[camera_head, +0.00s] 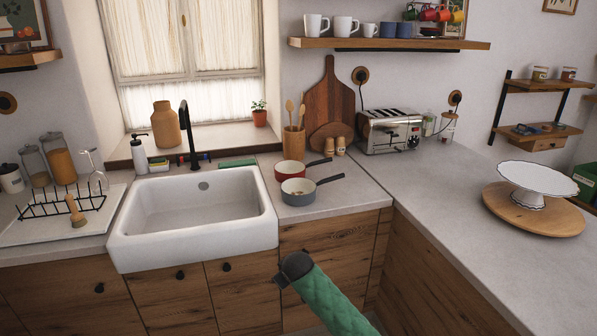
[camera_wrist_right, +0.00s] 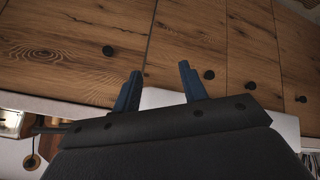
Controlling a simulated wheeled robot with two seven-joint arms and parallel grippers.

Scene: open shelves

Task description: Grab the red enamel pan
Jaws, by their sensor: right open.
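The red enamel pan (camera_head: 289,170) sits upright on the counter just right of the sink, its dark handle pointing right. A grey pan (camera_head: 298,195) stands in front of it and seems to overlap its lower edge in the picture. My right gripper (camera_head: 294,268), on the green-sleeved arm, is low in front of the cabinet doors, below and apart from both pans. In the right wrist view my right gripper (camera_wrist_right: 160,87) shows two blue fingers spread apart with nothing between them. My left gripper is not in view.
The white sink (camera_head: 190,235) is left of the pans. A utensil holder (camera_head: 294,138) and cutting board (camera_head: 330,100) stand behind them. A toaster (camera_head: 391,131) is to the right. The counter's front right is clear up to the cake stand (camera_head: 530,178).

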